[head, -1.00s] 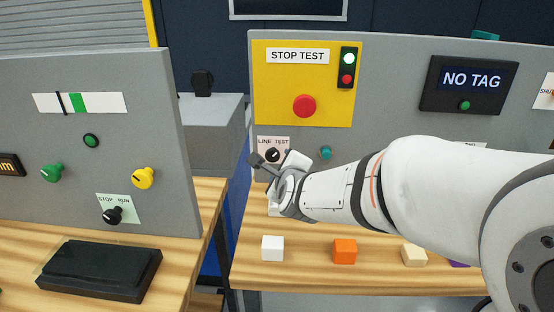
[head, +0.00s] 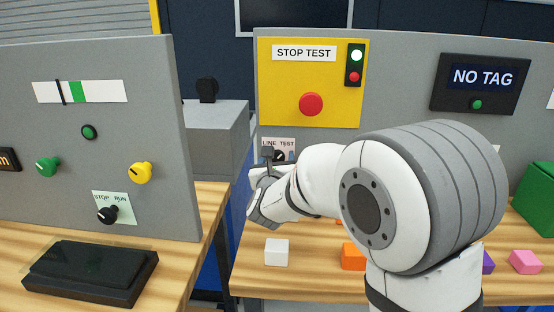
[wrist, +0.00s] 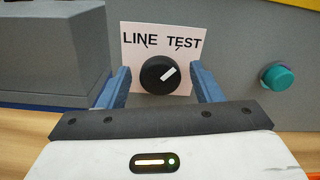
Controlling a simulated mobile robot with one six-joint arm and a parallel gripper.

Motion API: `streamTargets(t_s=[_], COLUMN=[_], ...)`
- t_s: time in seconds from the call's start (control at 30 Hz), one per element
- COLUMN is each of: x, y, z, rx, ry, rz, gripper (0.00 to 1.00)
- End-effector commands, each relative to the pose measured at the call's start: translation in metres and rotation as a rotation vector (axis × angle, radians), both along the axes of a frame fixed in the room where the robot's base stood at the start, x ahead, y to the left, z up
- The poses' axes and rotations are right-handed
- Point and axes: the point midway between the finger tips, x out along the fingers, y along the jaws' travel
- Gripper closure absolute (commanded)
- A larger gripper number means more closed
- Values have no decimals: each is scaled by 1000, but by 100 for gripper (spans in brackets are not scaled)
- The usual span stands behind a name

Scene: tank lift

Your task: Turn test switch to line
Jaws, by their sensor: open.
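The test switch (wrist: 158,74) is a round black knob with a white pointer, on a pale plate (wrist: 138,40) lettered LINE on the left and TEST on the right. Its pointer slants up to the right, toward TEST. My gripper (wrist: 161,76) is open, with one blue finger on each side of the knob. I cannot tell whether either finger touches it. In the head view, the LINE TEST plate (head: 277,144) sits below the yellow panel, and my gripper (head: 279,155) is in front of it, partly hiding the knob.
A teal button (wrist: 278,77) is to the right of the switch. A yellow panel with a red button (head: 311,104) is above it. A white cube (head: 276,252) and an orange cube (head: 353,256) lie on the table below my arm. A grey panel (head: 90,130) stands at left.

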Motion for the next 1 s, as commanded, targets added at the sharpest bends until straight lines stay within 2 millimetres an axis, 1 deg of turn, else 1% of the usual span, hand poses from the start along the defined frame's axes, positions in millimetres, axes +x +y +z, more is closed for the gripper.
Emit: streamTargets(t_s=[0.1,0.37,0.9,1.0], x=[6,7,7,7], y=[-1,-1,-1,-2], z=[0,0,0,0], rx=[0,-1,-1,-3], ry=[1,1,1,1], rz=[0,0,-1,-1], gripper=[41,42,86,86])
